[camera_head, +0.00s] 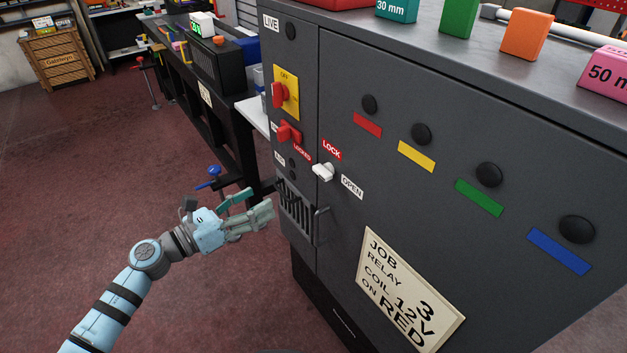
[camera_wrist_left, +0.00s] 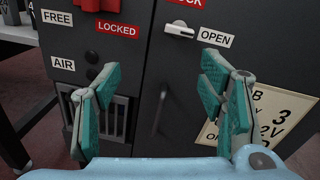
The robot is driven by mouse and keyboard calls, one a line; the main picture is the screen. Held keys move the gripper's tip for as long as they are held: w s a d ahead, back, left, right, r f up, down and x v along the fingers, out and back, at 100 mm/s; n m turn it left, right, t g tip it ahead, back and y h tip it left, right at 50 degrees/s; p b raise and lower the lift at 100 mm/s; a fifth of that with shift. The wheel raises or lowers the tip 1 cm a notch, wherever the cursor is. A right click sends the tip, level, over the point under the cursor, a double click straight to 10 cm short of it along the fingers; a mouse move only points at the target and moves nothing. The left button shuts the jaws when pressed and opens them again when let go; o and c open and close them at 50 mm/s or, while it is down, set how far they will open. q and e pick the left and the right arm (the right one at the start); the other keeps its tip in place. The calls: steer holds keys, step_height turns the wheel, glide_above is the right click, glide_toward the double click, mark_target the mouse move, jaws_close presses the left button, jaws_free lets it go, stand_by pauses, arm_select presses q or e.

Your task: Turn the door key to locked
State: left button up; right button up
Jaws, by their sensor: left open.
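The white door key (camera_head: 323,172) sits on the front of the dark grey cabinet (camera_head: 400,60), between a red LOCK label (camera_head: 332,149) and a white OPEN label (camera_head: 352,187). In the left wrist view the key (camera_wrist_left: 179,30) is at the top centre, its lever end toward the OPEN label (camera_wrist_left: 215,38). My left gripper (camera_head: 252,205) is open and empty, left of and below the key, apart from it. In the left wrist view its teal fingers (camera_wrist_left: 160,95) are spread wide, with the key above and between them. My right gripper is not in view.
A red switch on a yellow plate (camera_head: 292,84) and another red knob (camera_head: 289,133) sit left of the key. A door handle (camera_head: 320,225) sticks out below it. Black knobs (camera_head: 421,134) and a job card (camera_head: 408,290) are to the right. Coloured blocks (camera_head: 527,35) stand on top.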

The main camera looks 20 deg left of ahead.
mark_target(318, 173)
arm_select(q)
steer(key=w+d+m, duration=0.1)
steer(key=w+d, duration=0.2)
steer(key=w+d+r+m+p, duration=0.1)
steer(key=w+d, duration=0.3)
steer(key=w+d+r+m+g+h, duration=0.1)
steer(key=w+d, duration=0.2)
steer(key=d, duration=0.1)
steer(key=shift+w, duration=0.15)
